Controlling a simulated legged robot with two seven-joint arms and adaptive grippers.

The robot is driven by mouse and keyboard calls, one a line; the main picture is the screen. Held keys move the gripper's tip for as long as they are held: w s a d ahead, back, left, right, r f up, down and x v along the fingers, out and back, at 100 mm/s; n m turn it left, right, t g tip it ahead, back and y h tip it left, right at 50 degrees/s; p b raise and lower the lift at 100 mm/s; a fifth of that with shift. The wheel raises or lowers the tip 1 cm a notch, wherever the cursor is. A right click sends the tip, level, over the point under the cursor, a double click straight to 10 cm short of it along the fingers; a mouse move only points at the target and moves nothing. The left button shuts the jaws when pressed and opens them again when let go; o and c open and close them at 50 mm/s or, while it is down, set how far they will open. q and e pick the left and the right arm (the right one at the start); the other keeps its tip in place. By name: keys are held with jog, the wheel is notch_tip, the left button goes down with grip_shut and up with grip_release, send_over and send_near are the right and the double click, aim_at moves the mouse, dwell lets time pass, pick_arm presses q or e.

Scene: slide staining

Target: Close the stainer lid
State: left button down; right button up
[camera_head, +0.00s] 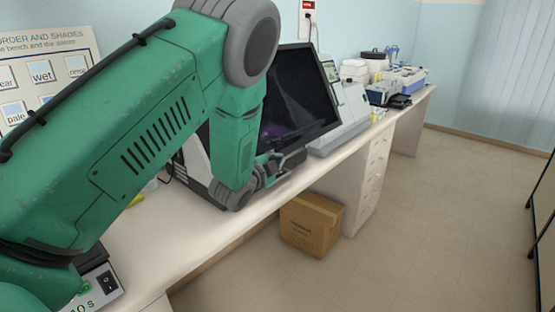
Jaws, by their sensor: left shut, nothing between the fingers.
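The stainer (198,168) stands on the bench, a pale and dark machine mostly hidden behind my green left arm. Its dark glossy lid (308,92) shows to the right of the arm as a steeply tilted panel with a dark frame. A purple patch shows near its lower left. How far the lid stands open is hard to tell because the arm covers its left side. My left gripper (286,162) is shut and empty, just in front of the lid's lower edge. I cannot tell whether it touches. My right gripper is out of view.
A grey-white instrument (345,115) stands right of the stainer, with boxes and a blue-white device (405,80) farther along the bench (262,207). A cardboard box (310,224) sits on the floor below. A scale-like device (97,285) is at lower left.

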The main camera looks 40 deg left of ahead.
pick_arm(q)
jog(key=a+f+m+b, duration=0.1)
jog(key=a+f+b, duration=0.3)
jog(key=f+b, duration=0.1)
jog(key=a+f+m+b, duration=0.2)
jog(key=a+f+b, duration=0.3)
jog(key=w+a+f+m+t+b, duration=0.1)
jog(key=a+f+b, duration=0.3)
jog(key=f+b, duration=0.1)
jog(key=shift+a+f+y, duration=0.15)
jog(key=shift+y, duration=0.15)
jog(key=shift+a+f+b, duration=0.15)
jog(key=shift+a+b, duration=0.2)
jog(key=shift+a, duration=0.1)
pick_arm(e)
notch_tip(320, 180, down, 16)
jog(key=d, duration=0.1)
pick_arm(q)
jog(key=shift+s+a, duration=0.1)
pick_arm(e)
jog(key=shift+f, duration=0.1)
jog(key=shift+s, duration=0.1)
